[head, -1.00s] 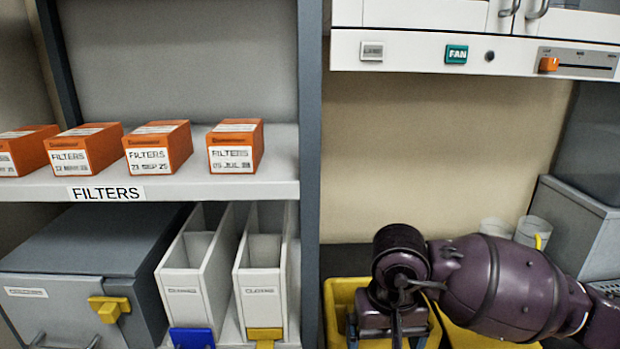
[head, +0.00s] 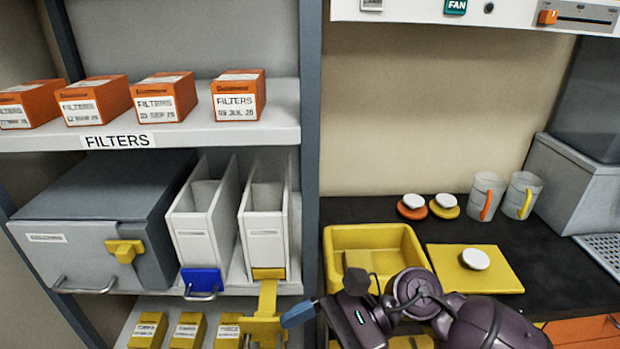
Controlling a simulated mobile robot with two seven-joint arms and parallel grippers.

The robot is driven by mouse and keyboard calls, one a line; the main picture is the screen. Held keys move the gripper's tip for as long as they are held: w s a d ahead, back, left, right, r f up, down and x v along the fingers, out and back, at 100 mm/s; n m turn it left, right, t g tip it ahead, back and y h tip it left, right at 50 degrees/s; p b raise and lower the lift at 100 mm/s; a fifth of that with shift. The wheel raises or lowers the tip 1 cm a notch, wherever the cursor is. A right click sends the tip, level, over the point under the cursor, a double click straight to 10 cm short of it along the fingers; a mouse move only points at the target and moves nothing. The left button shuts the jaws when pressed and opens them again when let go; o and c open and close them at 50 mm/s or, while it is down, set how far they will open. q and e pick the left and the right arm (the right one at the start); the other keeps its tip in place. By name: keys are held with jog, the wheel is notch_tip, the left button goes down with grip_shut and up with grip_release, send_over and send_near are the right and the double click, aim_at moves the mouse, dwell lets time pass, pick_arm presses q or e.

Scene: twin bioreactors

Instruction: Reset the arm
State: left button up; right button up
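My purple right arm comes in from the lower right, and its wrist hangs low in front of the yellow tray (head: 330,243). A blue tip (head: 298,313) reaches left from the wrist, towards the lower shelf. Just left of it is a yellow bracket-like piece (head: 267,298), below the front of the right white bin (head: 264,222). I cannot tell whether this piece belongs to my gripper or to the bin. The finger opening is not clear, and nothing is plainly held. My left arm and gripper are not in view.
Orange filter boxes (head: 237,95) line the upper shelf. A grey case (head: 90,220) and another white bin (head: 203,215) stand below. Yellow boxes (head: 187,330) sit lowest. The dark counter holds two mugs (head: 486,196), round-topped lids (head: 412,206) and a yellow board (head: 500,278).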

jog(key=w+d+f+n+t, duration=0.2)
jog(key=w+d+n+t, duration=0.15)
jog(key=n+t, duration=0.65)
jog(key=w+d+f+n+t+h, duration=0.15)
jog(key=d+n+t, duration=0.35)
jog(key=n, duration=0.8)
jog(key=w+d+f+n+t+y, duration=0.1)
jog(key=w+d+f+n+t, duration=0.2)
jog(key=n+t, duration=0.7)
jog(key=s+d+f+m+g+h, duration=0.4)
jog(key=s+d+f+m+h, duration=0.3)
jog(key=f+m, duration=0.3)
jog(key=s+d+f+m+g+h, duration=0.4)
jog(key=s+d+f+m+h, duration=0.3)
jog(key=d+f+m, duration=0.2)
jog(key=shift+s+f+m, duration=0.2)
jog(key=shift+f+m, duration=0.55)
jog(key=shift+m, duration=0.05)
